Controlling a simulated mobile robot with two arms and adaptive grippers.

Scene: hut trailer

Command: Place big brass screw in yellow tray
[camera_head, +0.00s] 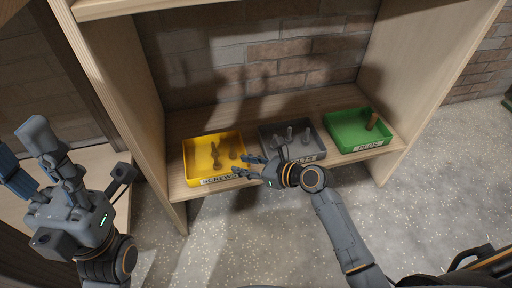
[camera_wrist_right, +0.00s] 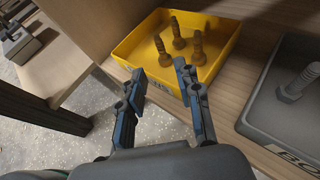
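The yellow tray (camera_head: 189,165) sits at the left of the shelf, its label partly legible as screws. It also shows in the right wrist view (camera_wrist_right: 128,48). Three brown, brass-like screws stand inside it: one at the back (camera_wrist_right: 178,30), one at the left (camera_wrist_right: 163,52) and one at the right (camera_wrist_right: 198,48). I cannot tell which counts as the big one. My right gripper (camera_head: 256,166) is open and empty, just in front of the tray's right side; its fingers show apart in the wrist view (camera_wrist_right: 160,70). My left gripper (camera_head: 20,142) is open and empty at the far left, away from the tray.
A grey tray (camera_head: 266,131) with several grey bolts stands at the middle of the shelf, close to my right gripper. Wooden side panels (camera_head: 120,75) bound the shelf (camera_head: 176,190).

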